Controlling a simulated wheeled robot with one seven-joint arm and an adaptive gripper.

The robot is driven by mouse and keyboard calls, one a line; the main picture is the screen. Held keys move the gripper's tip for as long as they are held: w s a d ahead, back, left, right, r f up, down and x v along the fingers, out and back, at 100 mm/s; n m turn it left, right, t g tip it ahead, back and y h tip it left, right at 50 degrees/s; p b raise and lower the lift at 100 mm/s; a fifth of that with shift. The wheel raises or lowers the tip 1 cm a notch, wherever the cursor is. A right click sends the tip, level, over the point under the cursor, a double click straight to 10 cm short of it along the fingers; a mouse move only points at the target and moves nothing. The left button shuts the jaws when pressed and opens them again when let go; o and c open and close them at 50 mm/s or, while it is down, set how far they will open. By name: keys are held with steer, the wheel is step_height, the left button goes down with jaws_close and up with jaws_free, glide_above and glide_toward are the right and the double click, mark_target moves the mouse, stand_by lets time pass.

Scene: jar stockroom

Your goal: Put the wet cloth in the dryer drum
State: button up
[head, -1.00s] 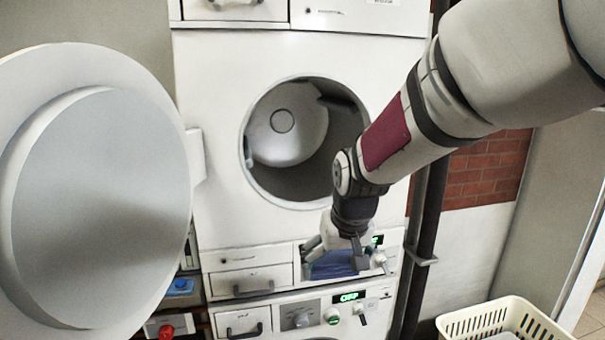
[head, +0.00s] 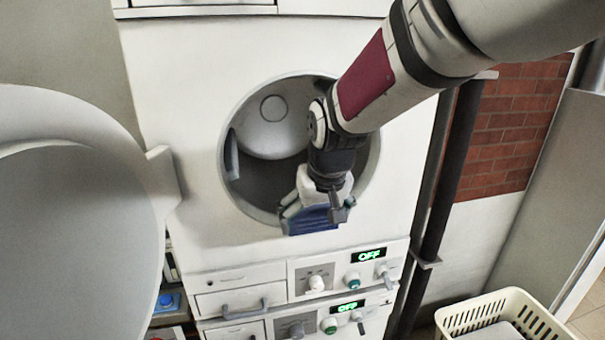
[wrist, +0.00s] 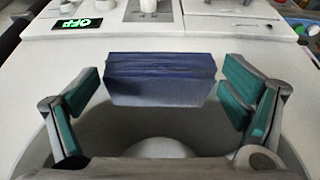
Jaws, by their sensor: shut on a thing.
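The wet cloth (head: 312,221) is a folded blue piece held in my gripper (head: 314,212) at the lower rim of the dryer's round opening in the head view. In the wrist view the cloth (wrist: 160,78) lies between the green-padded fingers of my gripper (wrist: 160,95). The dryer drum (head: 262,170) is open and grey inside, with a pale round back. The cloth is in front of the lower edge of the opening; how far in it reaches, I cannot tell. My arm hides the right part of the opening.
The round white dryer door (head: 75,235) stands wide open at the left. A control panel (head: 340,272) with green OFF displays and knobs lies below the opening. A dark vertical pipe (head: 446,180) runs at the right. A cream basket (head: 500,312) stands at the lower right.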

steer(key=w+a, duration=0.1)
steer(key=w, duration=0.4)
steer(key=w+a+f, duration=0.1)
steer(key=w+a, duration=0.1)
steer(key=w, duration=0.3)
steer(key=w+a, duration=0.1)
steer(key=w, duration=0.4)
steer(key=shift+w+a+f, duration=0.2)
steer(key=shift+f, duration=0.05)
steer(key=shift+f+p, duration=0.45)
steer(key=shift+f, duration=1.3)
steer(key=shift+f, duration=0.15)
steer(key=o, duration=0.8)
steer(key=shift+o, duration=0.2)
steer(key=shift+r, duration=0.25)
steer(key=b+v, duration=0.1)
steer(key=v, duration=1.1)
steer(key=shift+b, duration=0.35)
